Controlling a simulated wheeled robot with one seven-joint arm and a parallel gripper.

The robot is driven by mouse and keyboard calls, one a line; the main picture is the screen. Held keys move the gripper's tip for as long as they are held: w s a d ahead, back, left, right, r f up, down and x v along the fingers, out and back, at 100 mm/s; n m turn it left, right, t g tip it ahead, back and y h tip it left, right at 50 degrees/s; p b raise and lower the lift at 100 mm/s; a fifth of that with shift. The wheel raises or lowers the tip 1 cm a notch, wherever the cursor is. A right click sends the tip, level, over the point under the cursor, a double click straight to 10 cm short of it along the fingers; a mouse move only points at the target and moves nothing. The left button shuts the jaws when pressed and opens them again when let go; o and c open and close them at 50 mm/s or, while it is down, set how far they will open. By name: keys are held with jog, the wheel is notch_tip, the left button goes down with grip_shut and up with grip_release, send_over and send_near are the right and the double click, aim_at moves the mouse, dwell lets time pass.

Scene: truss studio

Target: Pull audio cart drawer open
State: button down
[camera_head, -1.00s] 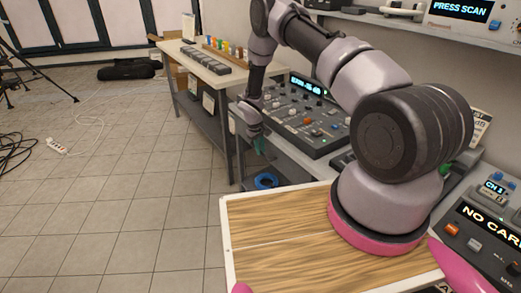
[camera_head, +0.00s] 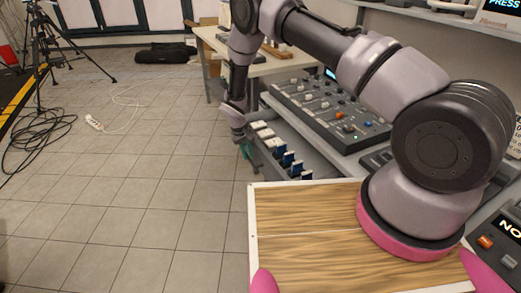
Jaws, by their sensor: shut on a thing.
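The audio cart (camera_head: 352,148) stands right of centre with a grey mixing console (camera_head: 325,108) on its top. Its drawer (camera_head: 266,164) is pulled out on the left side, below the top. White pieces (camera_head: 264,132) and blue pieces (camera_head: 285,157) lie in a row inside it. My gripper (camera_head: 246,149) reaches down at the drawer's front and is shut on what looks like its handle. The handle itself is hidden by the gripper and too small to make out.
My wood-topped tray (camera_head: 305,245) fills the lower middle. The tiled floor (camera_head: 150,190) left of the cart is clear. A white power strip (camera_head: 94,122), black cables (camera_head: 35,135) and tripods (camera_head: 45,50) stand or lie farther left. A table (camera_head: 262,62) is behind.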

jog(key=shift+s+a, duration=0.35)
jog(key=shift+a, duration=0.4)
jog(key=shift+s+a, duration=0.3)
jog(key=shift+a, duration=0.45)
jog(key=c, duration=0.8)
grip_release()
jog(key=shift+c, duration=0.2)
jog(key=shift+r, duration=0.1)
notch_tip(320, 180, up, 10)
jog(key=a, duration=0.2)
jog(key=shift+s+r, duration=0.2)
jog(key=shift+s, duration=0.2)
